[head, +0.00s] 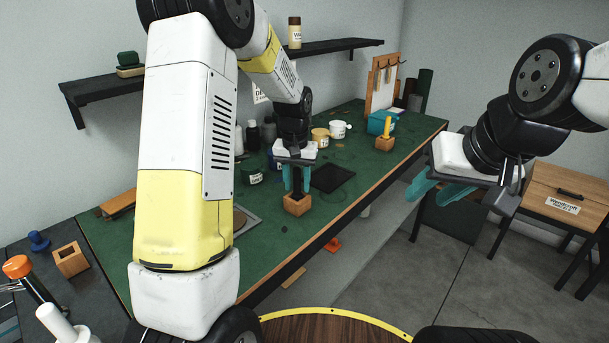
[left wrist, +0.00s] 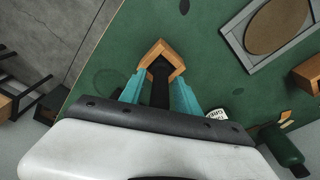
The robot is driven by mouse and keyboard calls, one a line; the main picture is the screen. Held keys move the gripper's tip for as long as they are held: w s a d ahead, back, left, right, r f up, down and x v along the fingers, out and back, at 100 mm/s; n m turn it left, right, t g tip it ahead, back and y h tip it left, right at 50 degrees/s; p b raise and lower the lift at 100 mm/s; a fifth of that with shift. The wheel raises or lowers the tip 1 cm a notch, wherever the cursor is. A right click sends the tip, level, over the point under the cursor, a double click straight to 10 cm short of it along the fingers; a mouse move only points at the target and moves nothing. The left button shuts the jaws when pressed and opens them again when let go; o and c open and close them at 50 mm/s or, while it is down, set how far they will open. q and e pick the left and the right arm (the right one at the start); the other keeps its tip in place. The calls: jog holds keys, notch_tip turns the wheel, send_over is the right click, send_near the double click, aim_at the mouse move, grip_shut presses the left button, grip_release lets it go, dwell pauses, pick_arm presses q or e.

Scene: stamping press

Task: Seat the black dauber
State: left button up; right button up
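The black dauber (head: 297,182) stands upright between the teal fingers of my left gripper (head: 297,188), which appears shut on it. Its lower end is in or just over the opening of a small wooden block (head: 297,206) on the green mat; the seating depth is hidden. In the left wrist view the black dauber (left wrist: 160,88) runs between the fingers (left wrist: 158,82) towards the wooden block (left wrist: 178,53). My right gripper (head: 432,192) is open and empty, in the air off the bench's right edge.
A black pad (head: 333,178) lies right of the block. Jars (head: 320,136) stand behind. A yellow dauber (head: 387,127) stands in another block (head: 384,144) at the far end. An open wooden block (head: 70,260) sits at front left. The bench's front edge is close to the block.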

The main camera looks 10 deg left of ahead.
aim_at(296, 169)
pick_arm(q)
jog(key=shift+r, duration=0.1)
jog(key=r, duration=0.5)
jog(key=s+r, duration=0.1)
jog(key=r, duration=0.1)
jog(key=shift+r, duration=0.3)
jog(key=shift+s+a+r, duration=0.1)
jog(key=shift+s+r, duration=0.1)
jog(key=shift+r, duration=0.15)
jog(key=s+a+r+t+h, duration=0.1)
jog(key=s+a+r+t, duration=0.1)
jog(key=s+r, duration=0.85)
jog(key=s+f+t+h, duration=0.1)
jog(key=s+t, duration=0.1)
jog(key=s, duration=1.3)
jog(key=shift+s+t, duration=0.15)
jog(key=shift+t, duration=0.25)
